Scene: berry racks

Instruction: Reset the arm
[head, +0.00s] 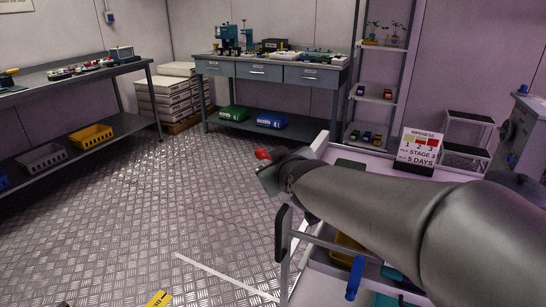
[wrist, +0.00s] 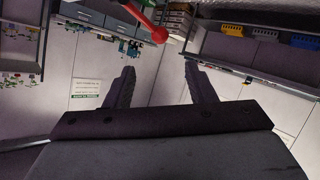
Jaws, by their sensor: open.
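My arm reaches from the lower right of the head view towards the middle, over the edge of a white-topped cart (head: 322,142). Its dark end is small there and the fingers cannot be made out. In the wrist view my gripper (wrist: 159,78) shows two dark, ridged fingers standing well apart, with nothing between them. A red knob or rod (wrist: 157,30) shows beyond the fingers at the top of the wrist view. A red tip (head: 263,154) also shows at the arm's end in the head view; I cannot tell what it is.
A ripeness sign (head: 417,148) stands on the cart's far side. A drawer workbench (head: 262,72) stands at the back, a shelf rack (head: 372,94) to its right and a long bench (head: 70,82) at left. The metal floor (head: 190,190) between is largely clear.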

